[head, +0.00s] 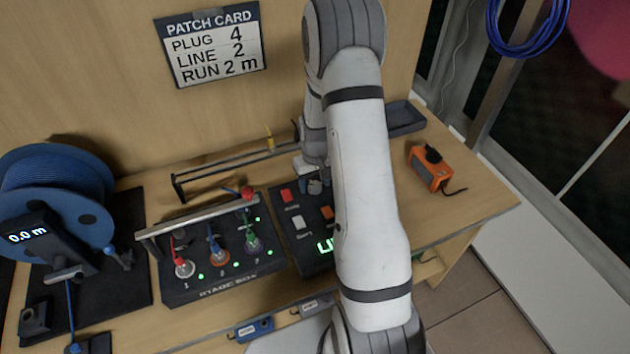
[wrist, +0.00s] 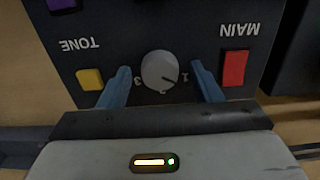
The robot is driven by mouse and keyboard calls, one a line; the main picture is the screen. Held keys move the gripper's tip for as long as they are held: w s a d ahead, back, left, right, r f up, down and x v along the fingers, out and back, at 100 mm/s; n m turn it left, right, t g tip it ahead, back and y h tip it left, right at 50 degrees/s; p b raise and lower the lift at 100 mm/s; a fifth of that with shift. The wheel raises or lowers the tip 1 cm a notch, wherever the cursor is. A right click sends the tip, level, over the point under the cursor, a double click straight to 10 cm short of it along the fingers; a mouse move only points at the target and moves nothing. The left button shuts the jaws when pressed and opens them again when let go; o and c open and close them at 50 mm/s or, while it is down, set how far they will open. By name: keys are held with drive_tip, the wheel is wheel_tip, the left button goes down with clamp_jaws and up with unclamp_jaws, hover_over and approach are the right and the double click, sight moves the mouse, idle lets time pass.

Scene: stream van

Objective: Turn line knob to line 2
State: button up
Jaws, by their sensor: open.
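The line knob (wrist: 160,71) is a round light-grey dial on a dark panel (wrist: 205,40), seen upside down in the wrist view. A 3 shows at its left and a 1 at its right; its small dark mark seems to lie toward the 1. My gripper (wrist: 160,80) is open, with one blue finger on each side of the knob and a gap visible to each. In the head view my arm hides most of the panel and the knob. The patch card (head: 215,45) on the wall reads plug 4, line 2, run 2 m.
A red MAIN button (wrist: 234,68) and a yellow TONE button (wrist: 90,79) flank the knob. The stage box (head: 225,285) with several plugs stands left of the panel. A blue cable reel (head: 60,205) is farther left; an orange device (head: 430,170) lies right.

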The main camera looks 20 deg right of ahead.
drive_tip(key=shift+c, duration=0.4)
drive_tip(key=c, duration=0.9)
